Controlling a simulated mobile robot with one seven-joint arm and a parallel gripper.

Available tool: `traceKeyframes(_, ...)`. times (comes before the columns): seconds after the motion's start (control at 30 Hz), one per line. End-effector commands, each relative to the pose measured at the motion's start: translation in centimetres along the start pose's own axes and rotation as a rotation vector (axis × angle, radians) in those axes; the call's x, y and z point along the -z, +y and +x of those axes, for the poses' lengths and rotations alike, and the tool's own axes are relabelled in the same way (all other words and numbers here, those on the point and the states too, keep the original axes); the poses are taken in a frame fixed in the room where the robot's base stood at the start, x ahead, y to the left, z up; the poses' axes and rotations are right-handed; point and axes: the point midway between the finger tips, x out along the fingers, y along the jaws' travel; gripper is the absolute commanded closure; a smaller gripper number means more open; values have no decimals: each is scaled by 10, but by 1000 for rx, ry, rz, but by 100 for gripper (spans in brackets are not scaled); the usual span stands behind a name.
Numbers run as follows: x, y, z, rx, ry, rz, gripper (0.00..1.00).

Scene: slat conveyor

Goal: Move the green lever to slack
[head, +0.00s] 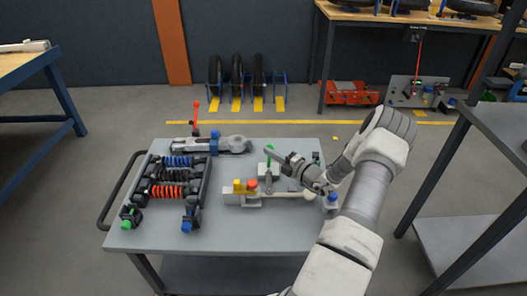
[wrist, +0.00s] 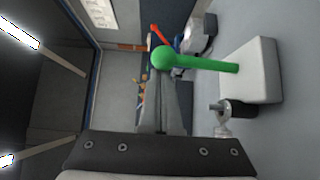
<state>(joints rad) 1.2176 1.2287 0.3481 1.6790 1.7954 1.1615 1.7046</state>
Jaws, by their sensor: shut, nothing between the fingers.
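The green lever (head: 269,162) stands upright with a ball knob on a pale block (head: 268,171) on the grey cart top. In the wrist view the green lever (wrist: 205,63) runs sideways from its white block (wrist: 252,75), with its ball knob near the fingertips. My gripper (head: 270,153) comes in from the right, its fingers beside the lever's upper part. In the wrist view my gripper (wrist: 166,82) is shut, and its tips overlap the knob's lower edge. I cannot tell whether they touch it. No slack marking is readable.
The cart top (head: 170,240) also holds a spring rack (head: 180,175) at left, a grey clamp with a red lever (head: 196,118) behind, and a fixture with yellow and red knobs (head: 245,187) in front. A blue knob (head: 332,197) is at right.

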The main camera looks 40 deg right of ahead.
Motion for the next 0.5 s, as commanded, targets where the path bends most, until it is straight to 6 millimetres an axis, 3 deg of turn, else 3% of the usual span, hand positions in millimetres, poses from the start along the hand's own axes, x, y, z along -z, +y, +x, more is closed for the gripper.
traceKeyframes(0.5,-18,-6,-19,2,-1,-2,100)
